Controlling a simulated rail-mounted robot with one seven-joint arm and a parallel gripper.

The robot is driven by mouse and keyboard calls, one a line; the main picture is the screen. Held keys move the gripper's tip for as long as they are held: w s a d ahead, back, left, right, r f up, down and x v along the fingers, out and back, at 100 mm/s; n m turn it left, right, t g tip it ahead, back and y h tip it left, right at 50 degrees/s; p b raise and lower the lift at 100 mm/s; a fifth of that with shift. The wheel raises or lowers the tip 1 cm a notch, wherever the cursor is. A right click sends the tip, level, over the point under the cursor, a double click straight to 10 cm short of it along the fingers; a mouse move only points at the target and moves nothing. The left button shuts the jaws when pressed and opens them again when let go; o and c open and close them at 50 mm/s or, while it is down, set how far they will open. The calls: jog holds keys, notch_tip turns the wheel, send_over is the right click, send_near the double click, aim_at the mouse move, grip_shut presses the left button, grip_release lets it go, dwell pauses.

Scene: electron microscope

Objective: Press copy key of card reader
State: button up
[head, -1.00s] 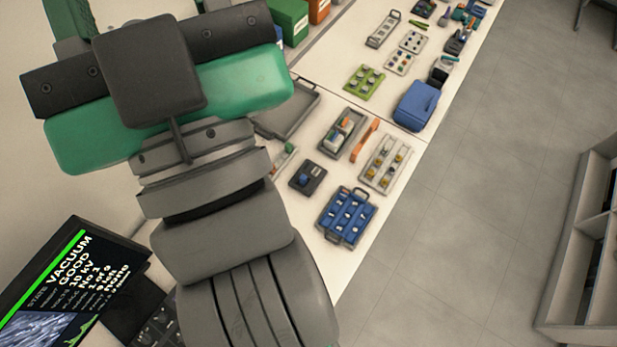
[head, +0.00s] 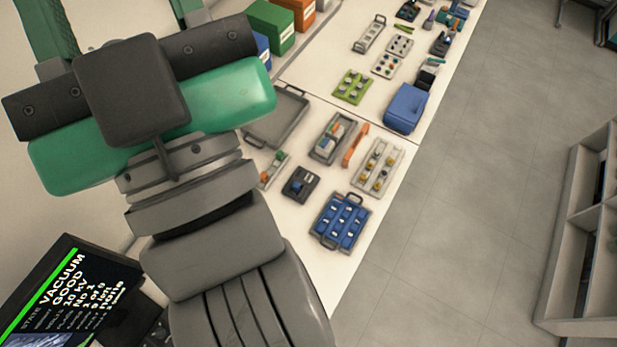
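My own arm, grey and green, fills the left and centre of the head view. I cannot make out its gripper or fingertips in this frame. A small dark box with a blue piece on it (head: 300,184) lies on the bench just right of the arm. It may be the card reader, but it is too small to be sure, and no copy key can be made out. Nothing of mine is seen touching it.
Around it lie a blue rack (head: 340,221), a grey tray with small parts (head: 379,166), an orange handle (head: 355,145) and an empty grey tray (head: 278,117). A blue case (head: 405,107) stands farther back. A monitor (head: 65,290) is at lower left. Open floor lies right.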

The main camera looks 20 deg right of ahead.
grip_shut()
dwell(1.6)
